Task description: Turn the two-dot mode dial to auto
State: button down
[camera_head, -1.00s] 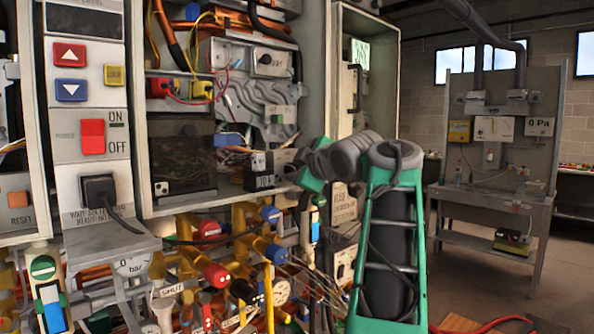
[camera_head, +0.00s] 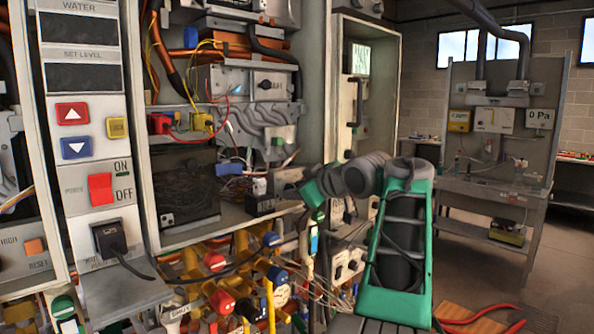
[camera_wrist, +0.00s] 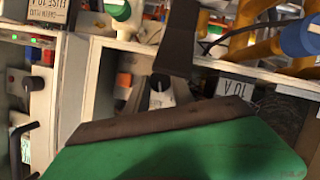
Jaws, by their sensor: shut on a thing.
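In the wrist view a dial with a dark knob (camera_wrist: 161,83) on a pale plate sits just past my fingers. It appears to be the mode dial, but I cannot make out its dots or read its lettering. My gripper (camera_wrist: 178,92) shows as a dark finger above and a green finger with a brown pad below. It is shut on what seems to be the knob, though the contact is largely hidden. In the head view my gripper (camera_head: 306,196) is at the lower right of the open heater cabinet, and the dial cannot be made out behind it.
Brass pipes and valves with blue and red caps (camera_head: 222,304) crowd the space below. A red ON/OFF switch (camera_head: 100,188) is on the left panel. Open floor lies at the right, before a workbench (camera_head: 490,195).

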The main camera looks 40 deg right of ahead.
jog(key=p, duration=0.1)
jog(key=m+y+p, duration=0.1)
jog(key=p, duration=0.1)
jog(key=shift+r+m+p, duration=0.2)
jog(key=shift+m+p, duration=0.1)
jog(key=shift+f+y+p, duration=0.1)
jog(key=shift+y+p, duration=0.2)
jog(key=shift+p, duration=0.05)
jog(key=shift+f, duration=0.1)
jog(key=c, duration=1.4)
grip_release()
jog(key=shift+o, duration=0.2)
jog(key=v, duration=0.8)
jog(key=shift+w, duration=0.15)
